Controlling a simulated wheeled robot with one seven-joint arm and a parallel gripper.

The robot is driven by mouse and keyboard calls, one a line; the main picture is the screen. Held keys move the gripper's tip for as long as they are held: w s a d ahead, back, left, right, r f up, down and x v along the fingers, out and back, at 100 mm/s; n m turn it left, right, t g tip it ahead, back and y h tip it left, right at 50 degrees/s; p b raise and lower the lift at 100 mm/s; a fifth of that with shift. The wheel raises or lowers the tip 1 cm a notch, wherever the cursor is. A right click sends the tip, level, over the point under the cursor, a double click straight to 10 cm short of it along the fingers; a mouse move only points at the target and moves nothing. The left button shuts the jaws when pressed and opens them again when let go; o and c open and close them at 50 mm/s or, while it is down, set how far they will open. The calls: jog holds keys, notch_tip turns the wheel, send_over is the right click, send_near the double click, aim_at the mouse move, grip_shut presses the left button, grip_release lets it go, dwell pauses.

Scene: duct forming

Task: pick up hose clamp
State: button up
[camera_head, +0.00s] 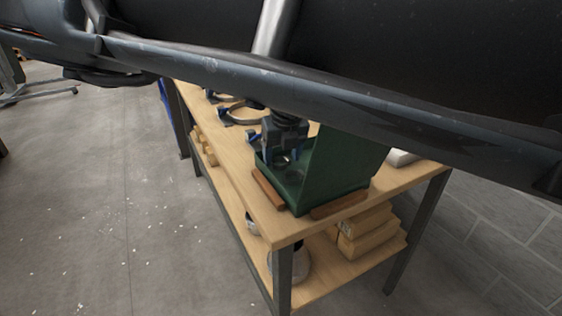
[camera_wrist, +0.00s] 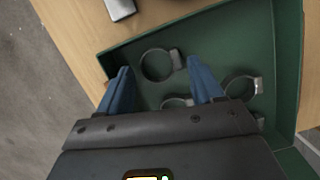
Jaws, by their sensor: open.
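Several hose clamps, grey metal rings with a screw housing, lie in a green bin (camera_wrist: 285,50) in the wrist view. One clamp (camera_wrist: 157,64) lies between and just beyond my fingertips in the picture. A second clamp (camera_wrist: 243,85) lies to the right, and another (camera_wrist: 177,102) is partly hidden by my gripper. My gripper (camera_wrist: 158,68) is open and empty, its blue fingers pointing into the bin. In the head view the green bin (camera_head: 335,170) stands on the wooden table, with my gripper (camera_head: 282,153) at its open side. The clamps inside cannot be made out there.
The wooden table (camera_head: 232,160) carries ring-shaped items with blue parts (camera_head: 238,113) behind the bin. Brown wooden blocks (camera_head: 268,188) sit against the bin's base. The lower shelf holds stacked wood (camera_head: 365,230). A dark beam-like shape covers the upper head view.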

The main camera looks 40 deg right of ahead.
jog(key=shift+w+d+f, duration=0.1)
jog(key=shift+d+f, duration=0.05)
jog(key=shift+f, duration=0.35)
jog(key=shift+c, duration=0.3)
jog(key=c, duration=0.7)
jog(key=shift+r, duration=0.1)
